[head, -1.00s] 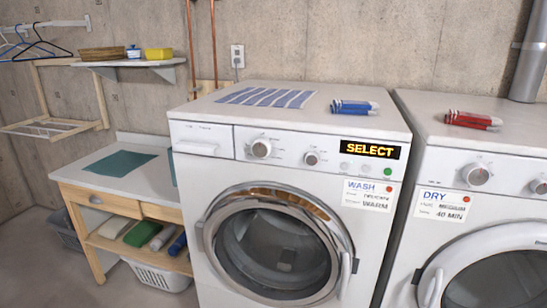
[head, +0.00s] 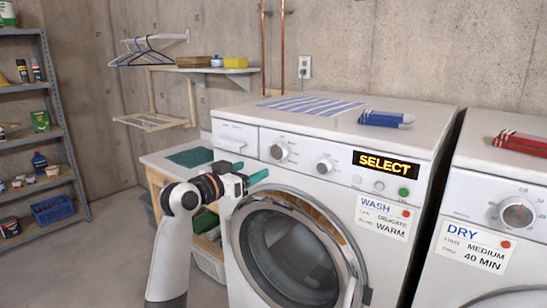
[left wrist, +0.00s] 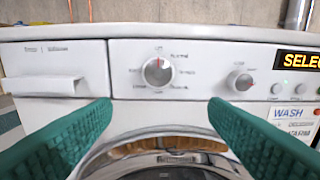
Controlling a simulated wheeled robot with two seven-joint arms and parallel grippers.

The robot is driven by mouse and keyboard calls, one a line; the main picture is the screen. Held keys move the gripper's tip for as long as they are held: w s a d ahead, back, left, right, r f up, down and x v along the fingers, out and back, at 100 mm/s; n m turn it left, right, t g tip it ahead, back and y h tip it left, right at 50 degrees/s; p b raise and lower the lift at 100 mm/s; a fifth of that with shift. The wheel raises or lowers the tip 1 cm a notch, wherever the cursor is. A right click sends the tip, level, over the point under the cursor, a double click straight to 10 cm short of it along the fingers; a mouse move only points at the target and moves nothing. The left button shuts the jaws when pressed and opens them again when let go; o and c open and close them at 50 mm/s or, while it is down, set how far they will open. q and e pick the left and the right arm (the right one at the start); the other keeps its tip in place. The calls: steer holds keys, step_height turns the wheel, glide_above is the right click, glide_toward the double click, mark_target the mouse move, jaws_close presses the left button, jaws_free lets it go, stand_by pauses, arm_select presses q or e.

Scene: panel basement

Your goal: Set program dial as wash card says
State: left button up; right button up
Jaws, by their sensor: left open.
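The white washer (head: 232,133) stands in the middle, its display (head: 386,163) reading SELECT. The program dial (head: 279,152) is the larger left knob; in the left wrist view the dial (left wrist: 158,73) has its red mark at the top. A smaller knob (head: 325,166) sits to its right. The wash card (head: 382,217) on the washer front reads WASH, with a line that looks like DELICATE and WARM below. My left gripper (head: 251,171) is open and empty in front of the panel, left of and below the dial. Its green fingers (left wrist: 160,120) are apart, short of the dial. My right gripper is out of view.
The dryer (head: 465,190) stands at the right with its own DRY card (head: 475,246). A striped cloth (head: 312,105) and blue pegs (head: 385,118) lie on the washer top. A shelf rack (head: 50,120) and a low bench (head: 160,160) are at the left.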

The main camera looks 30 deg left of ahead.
arm_select(q)
steer(key=s+r, duration=0.1)
steer(key=r, duration=0.1)
steer(key=p, duration=0.2)
glide_toward(277, 151)
steer(key=w, duration=0.4)
steer(key=w+p, duration=0.1)
steer(key=w, duration=0.2)
steer(key=shift+w+d, duration=0.15)
steer(key=shift+d, duration=0.1)
steer(key=shift+w+p, duration=0.3)
steer(key=shift+w, duration=0.35)
steer(key=shift+c, duration=0.6)
steer(key=shift+f, duration=0.1)
steer(key=c, duration=0.8)
